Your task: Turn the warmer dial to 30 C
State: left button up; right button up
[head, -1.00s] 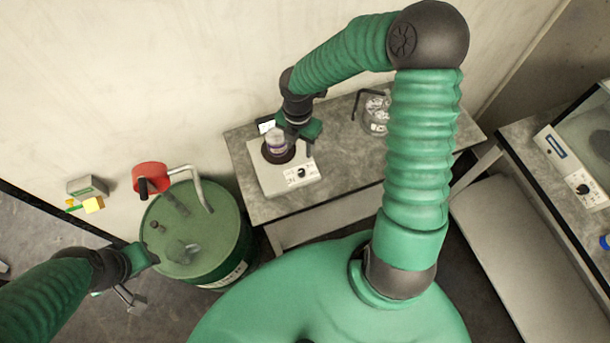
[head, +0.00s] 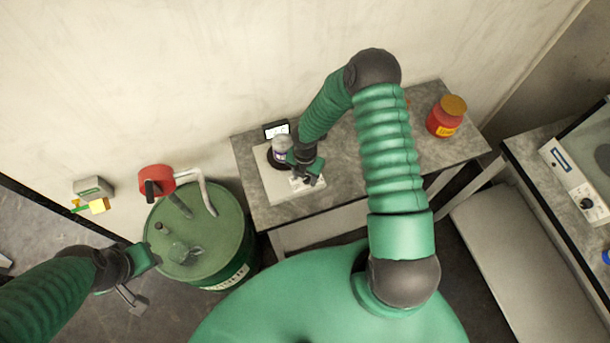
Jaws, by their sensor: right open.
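The warmer (head: 278,190) is a pale box with a dark round plate on the grey table. A small jar with a white lid (head: 282,143) stands on the plate. My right gripper (head: 305,181) is open and points down over the front right part of the warmer, where the dial is. The gripper hides the dial, so its setting and any contact cannot be made out. My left gripper (head: 131,299) hangs at the lower left beside the green drum, away from the warmer. Its jaws are too small to judge.
A small black-framed display (head: 277,130) stands behind the warmer. A red jar with a brown lid (head: 447,116) stands at the table's right end. A green drum (head: 205,240) with a red-topped pump (head: 157,179) is left of the table. Another machine with a dial (head: 568,185) is at right.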

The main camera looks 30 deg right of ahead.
jog(key=shift+d+f, duration=0.1)
jog(key=shift+d, duration=0.35)
jog(key=c, duration=0.3)
jog(key=shift+d, duration=0.1)
jog(key=shift+c, duration=1.3)
grip_shut()
pick_arm(q)
jog(key=shift+d, duration=0.4)
pick_arm(e)
jog(key=shift+a, duration=0.3)
pick_arm(q)
jog(key=shift+d, duration=0.15)
pick_arm(e)
jog(key=shift+d+m, duration=0.1)
jog(key=shift+m, duration=0.2)
